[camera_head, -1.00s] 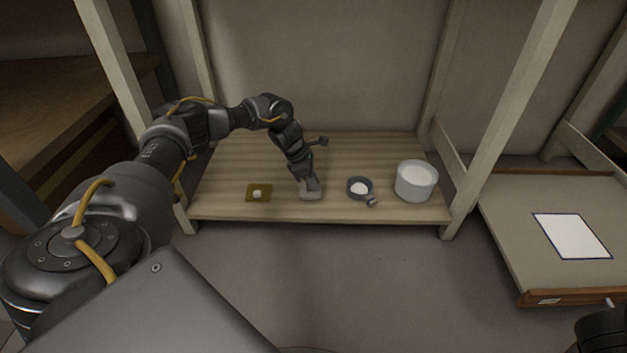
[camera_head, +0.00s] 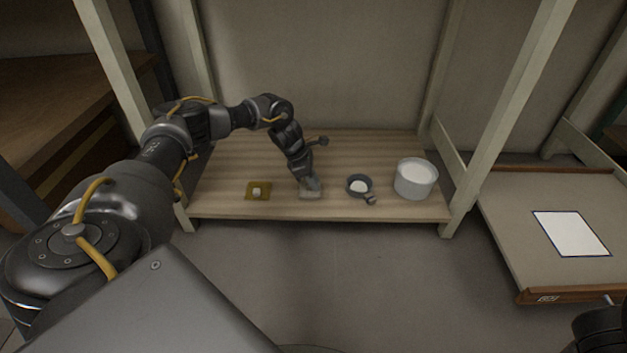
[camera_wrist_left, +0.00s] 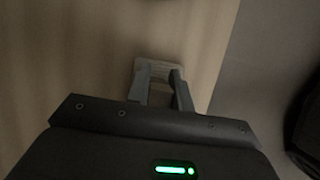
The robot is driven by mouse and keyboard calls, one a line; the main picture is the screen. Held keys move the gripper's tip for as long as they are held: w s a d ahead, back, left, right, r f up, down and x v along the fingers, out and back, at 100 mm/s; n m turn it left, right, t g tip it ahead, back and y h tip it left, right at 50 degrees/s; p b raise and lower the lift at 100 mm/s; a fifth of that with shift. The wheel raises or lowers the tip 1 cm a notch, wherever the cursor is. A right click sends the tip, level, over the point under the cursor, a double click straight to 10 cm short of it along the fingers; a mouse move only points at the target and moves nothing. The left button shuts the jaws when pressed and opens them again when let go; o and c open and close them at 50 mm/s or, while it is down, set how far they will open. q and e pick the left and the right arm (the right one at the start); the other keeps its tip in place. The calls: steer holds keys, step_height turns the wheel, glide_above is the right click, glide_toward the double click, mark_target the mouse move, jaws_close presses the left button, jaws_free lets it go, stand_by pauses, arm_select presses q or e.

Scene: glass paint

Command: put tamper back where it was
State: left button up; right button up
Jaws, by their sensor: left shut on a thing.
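My left gripper (camera_head: 312,184) points down at the front middle of the wooden shelf (camera_head: 230,207). Its fingers are shut on a small pale grey block, which I take for the tamper (camera_head: 311,195). In the left wrist view, the tamper (camera_wrist_left: 158,68) shows as a light, ridged piece between and beyond the fingertips (camera_wrist_left: 161,82). It is low over the shelf; I cannot tell whether it touches the wood. The fingers hide part of it.
A dark bowl (camera_head: 350,188) of white material, a small grey item (camera_head: 371,201) and a white tub (camera_head: 415,183) stand to the right. Pale posts (camera_head: 510,115) frame the shelf.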

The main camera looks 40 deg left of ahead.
arm_select(q)
steer(key=shift+f, duration=0.25)
steer(key=o, duration=1)
steer(key=shift+r, duration=0.25)
steer(key=p+v, duration=0.6)
steer(key=v, duration=0.4)
steer(key=shift+s+a+r+p, duration=0.1)
steer(key=shift+s+a+p, duration=0.05)
steer(key=shift+p, duration=0.2)
